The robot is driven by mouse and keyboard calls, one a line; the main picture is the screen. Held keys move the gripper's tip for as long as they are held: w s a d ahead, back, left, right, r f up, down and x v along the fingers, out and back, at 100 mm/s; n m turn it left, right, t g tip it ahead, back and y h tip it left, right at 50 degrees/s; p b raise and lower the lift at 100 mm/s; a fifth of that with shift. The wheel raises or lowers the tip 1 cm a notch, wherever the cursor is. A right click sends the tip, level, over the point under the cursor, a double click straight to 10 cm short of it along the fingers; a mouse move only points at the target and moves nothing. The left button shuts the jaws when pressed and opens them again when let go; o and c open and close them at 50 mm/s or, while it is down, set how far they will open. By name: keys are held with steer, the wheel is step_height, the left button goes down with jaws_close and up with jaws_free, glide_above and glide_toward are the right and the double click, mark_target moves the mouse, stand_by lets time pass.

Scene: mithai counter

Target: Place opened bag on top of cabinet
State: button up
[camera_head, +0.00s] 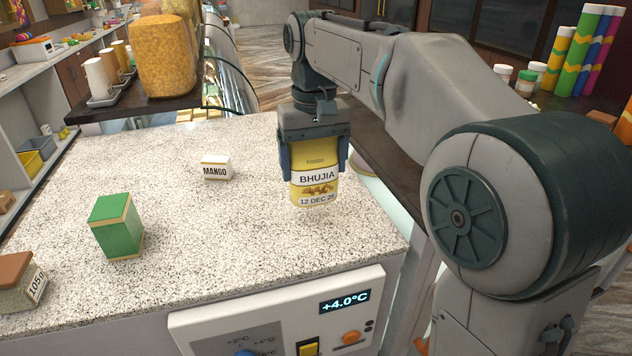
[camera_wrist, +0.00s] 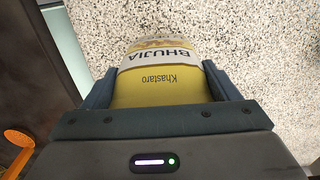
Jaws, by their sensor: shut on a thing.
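A yellow bag (camera_head: 315,187) labelled "BHUJIA" and "12 DEC" hangs upright in my gripper (camera_head: 314,165). The fingers are shut on its two sides near the top. It is over the right part of a speckled white cabinet top (camera_head: 200,250); I cannot tell for certain whether its lower edge touches the surface. In the wrist view the bag (camera_wrist: 158,88) fills the space between the fingers, with "Khastaro" and "BHUJIA" upside down. Whether the bag is opened cannot be seen.
On the cabinet top are a small "MANGO" card (camera_head: 215,168), a green box (camera_head: 117,226) and a brown-topped block (camera_head: 20,282). A large jar (camera_head: 164,57) and cups on a tray (camera_head: 112,95) stand behind. A +4.0°C control panel (camera_head: 280,318) is in front. The middle is clear.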

mark_target(316, 183)
steer(key=shift+d+f, duration=0.15)
steer(key=shift+d, duration=0.05)
steer(key=shift+f, duration=1.95)
steer(key=shift+f, duration=0.15)
steer(key=o, duration=0.9)
steer(key=shift+o, duration=0.2)
step_height(316, 183, up, 12)
steer(key=shift+r+p, duration=0.15)
steer(key=shift+p, duration=0.45)
steer(key=s+d+f+m+t, duration=0.1)
steer(key=s+d+f, duration=0.6)
steer(key=s+f, duration=0.2)
steer(key=s+d+f+m+t, duration=0.2)
steer(key=s+d+f, duration=0.5)
steer(key=s+f, duration=0.3)
step_height(316, 183, down, 2)
steer(key=shift+f, duration=0.15)
